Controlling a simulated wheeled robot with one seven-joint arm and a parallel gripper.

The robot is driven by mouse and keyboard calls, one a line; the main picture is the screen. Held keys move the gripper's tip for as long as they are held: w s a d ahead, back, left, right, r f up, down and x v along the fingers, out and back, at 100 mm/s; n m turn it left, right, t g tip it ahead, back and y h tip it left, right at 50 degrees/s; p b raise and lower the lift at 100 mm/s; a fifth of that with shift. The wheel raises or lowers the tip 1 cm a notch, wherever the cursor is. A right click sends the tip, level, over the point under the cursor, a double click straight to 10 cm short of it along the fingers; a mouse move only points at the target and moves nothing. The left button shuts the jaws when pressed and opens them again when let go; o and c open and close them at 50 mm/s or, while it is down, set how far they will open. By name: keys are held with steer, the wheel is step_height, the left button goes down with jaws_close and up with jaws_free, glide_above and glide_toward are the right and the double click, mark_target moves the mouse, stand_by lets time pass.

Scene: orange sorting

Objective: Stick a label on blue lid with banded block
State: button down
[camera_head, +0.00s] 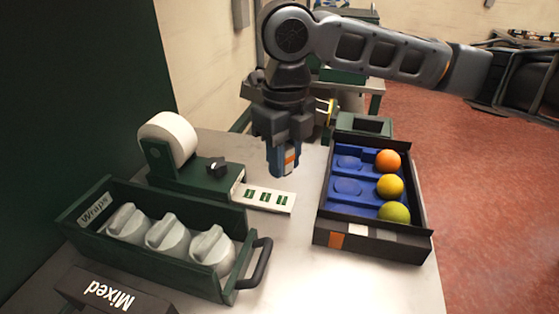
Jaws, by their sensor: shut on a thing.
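My gripper (283,150) points down over the table and is shut on a small banded block (289,159), which has orange and white bands. It holds the block above the table, between the label strip and the crate. A label dispenser (195,178) with a white roll (168,139) stands at left. Its white strip (284,204) carries several green labels. The blue insert (345,209) lies in a dark crate (428,232) at right; I cannot tell whether this is the blue lid. Parts of the block are hidden by the fingers.
An orange (388,161), a yellow fruit (389,187) and a green fruit (395,213) sit in the crate's right side. A green "Wraps" drawer (150,261) holds grey lidded items at left front. A "Mixed" box (110,293) stands nearer. The table's front middle is clear.

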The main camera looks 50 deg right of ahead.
mark_target(283, 201)
steer(key=shift+a+f, duration=0.1)
steer(key=shift+a, duration=0.05)
steer(key=shift+a+f+b, duration=0.1)
steer(key=shift+f+b, duration=0.2)
steer(key=shift+f, duration=0.05)
steer(key=shift+f+b, duration=2.05)
steer(key=shift+f, duration=0.55)
steer(key=shift+f+b, duration=0.4)
steer(key=shift+f, duration=0.15)
steer(key=shift+r+p, duration=2.8)
steer(key=shift+r, duration=0.75)
